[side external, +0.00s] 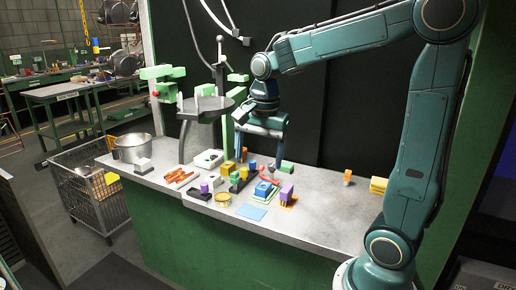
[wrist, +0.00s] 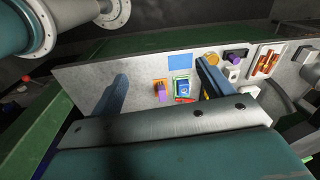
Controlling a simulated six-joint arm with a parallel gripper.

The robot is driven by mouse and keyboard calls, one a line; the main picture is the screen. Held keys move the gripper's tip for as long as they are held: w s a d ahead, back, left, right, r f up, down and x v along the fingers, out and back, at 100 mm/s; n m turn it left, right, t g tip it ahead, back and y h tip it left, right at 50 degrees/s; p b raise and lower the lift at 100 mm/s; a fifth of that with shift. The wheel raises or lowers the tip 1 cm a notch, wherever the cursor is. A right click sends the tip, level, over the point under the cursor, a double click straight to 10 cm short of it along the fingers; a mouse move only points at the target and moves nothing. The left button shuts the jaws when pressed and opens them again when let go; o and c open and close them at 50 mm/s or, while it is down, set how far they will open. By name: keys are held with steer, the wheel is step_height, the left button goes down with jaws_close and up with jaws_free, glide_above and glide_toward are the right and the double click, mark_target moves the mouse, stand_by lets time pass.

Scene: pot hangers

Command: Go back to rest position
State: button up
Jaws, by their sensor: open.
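My gripper (side external: 260,160) hangs from the arm above the back middle of the grey worktop (side external: 325,215), fingers pointing down. Its two fingers are spread wide with nothing between them. In the wrist view, my gripper (wrist: 163,72) shows one blue finger on each side. Small items show on the worktop between and beyond the fingers. A purple block (wrist: 161,91) and a blue block (wrist: 184,88) appear between them. The gripper appears apart from these items, though its exact height over the worktop is hard to tell.
A purple block (side external: 287,192), blue block (side external: 263,188), blue sheet (side external: 250,212) and yellow tin (side external: 222,198) lie in front. A metal pot (side external: 132,150) stands at the left end. Yellow blocks (side external: 378,186) lie near my base.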

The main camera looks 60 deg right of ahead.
steer(key=s+a+n+t, duration=0.2)
steer(key=s+a+n, duration=0.2)
steer(key=s+n, duration=0.2)
steer(key=s+a+r+n+t, duration=0.1)
steer(key=s+a+n+t, duration=0.1)
steer(key=s+a+n, duration=0.2)
steer(key=shift+s+r+n, duration=0.3)
steer(key=shift+s+n, duration=1.45)
steer(key=shift+n, duration=1.55)
